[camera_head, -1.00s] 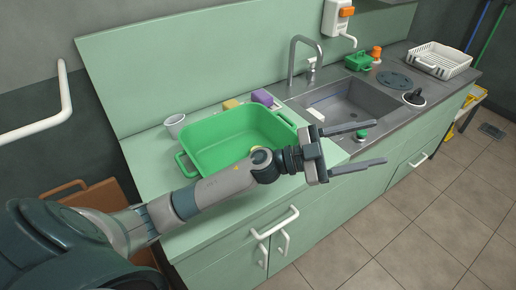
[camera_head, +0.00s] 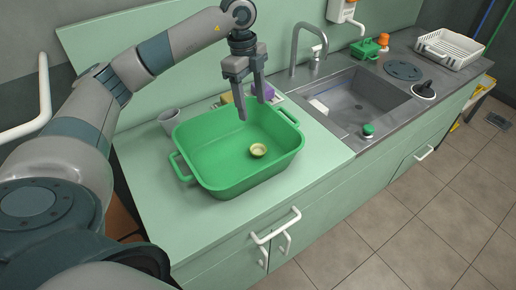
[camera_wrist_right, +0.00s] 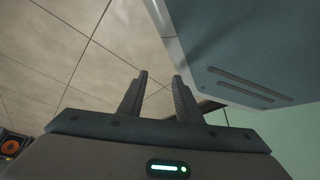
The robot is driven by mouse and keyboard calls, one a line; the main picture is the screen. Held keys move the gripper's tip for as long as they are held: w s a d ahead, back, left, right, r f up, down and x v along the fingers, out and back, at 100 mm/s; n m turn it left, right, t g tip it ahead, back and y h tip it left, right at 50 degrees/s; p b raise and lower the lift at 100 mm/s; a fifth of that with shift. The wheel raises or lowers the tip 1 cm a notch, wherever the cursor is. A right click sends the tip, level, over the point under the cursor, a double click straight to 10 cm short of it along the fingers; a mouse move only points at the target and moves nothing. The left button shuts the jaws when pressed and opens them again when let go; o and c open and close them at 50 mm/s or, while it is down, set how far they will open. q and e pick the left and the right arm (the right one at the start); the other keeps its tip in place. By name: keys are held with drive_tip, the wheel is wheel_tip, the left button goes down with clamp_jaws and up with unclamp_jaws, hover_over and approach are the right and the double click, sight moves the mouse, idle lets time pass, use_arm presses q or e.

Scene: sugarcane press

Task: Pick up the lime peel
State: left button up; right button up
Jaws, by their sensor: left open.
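The lime peel (camera_head: 258,150), a small pale yellow-green cup shape, lies on the floor of the green tub (camera_head: 201,177) on the counter, toward its right side. My left gripper (camera_head: 252,110) points down, open and empty, above the back part of the tub. The peel shows in front of and below its fingertips, apart from them. My right gripper (camera_wrist_right: 161,75) shows only in the right wrist view, with its fingers apart and nothing between them.
A grey cup (camera_head: 169,121) stands left of the tub. A yellow sponge (camera_head: 226,98) and a purple block (camera_head: 264,91) are behind it. The sink (camera_head: 360,100) lies to the right, with a small green-topped item (camera_head: 368,130) at its front edge. Counter in front of the tub is clear.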

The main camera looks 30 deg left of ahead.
use_arm(q)
drive_tip(key=shift+a+r, duration=0.1)
drive_tip(key=shift+a, duration=0.1)
drive_tip(key=f+p, duration=0.1)
drive_tip(key=f, duration=0.3)
drive_tip(key=d+f+p, duration=0.1)
drive_tip(key=f, duration=0.3)
drive_tip(key=f+p, duration=0.1)
drive_tip(key=f, duration=0.3)
drive_tip(key=shift+d+f, duration=0.1)
drive_tip(key=shift+d, duration=0.15)
use_arm(e)
drive_tip(key=s+d+f+g+h, duration=0.1)
drive_tip(key=s+d+g, duration=0.2)
drive_tip(key=s, duration=0.8)
drive_tip(key=shift+s+d, duration=0.35)
drive_tip(key=shift+d, duration=0.5)
drive_tip(key=shift+f, duration=0.1)
use_arm(q)
drive_tip(key=shift+f+p, duration=0.1)
drive_tip(key=shift+p, duration=0.25)
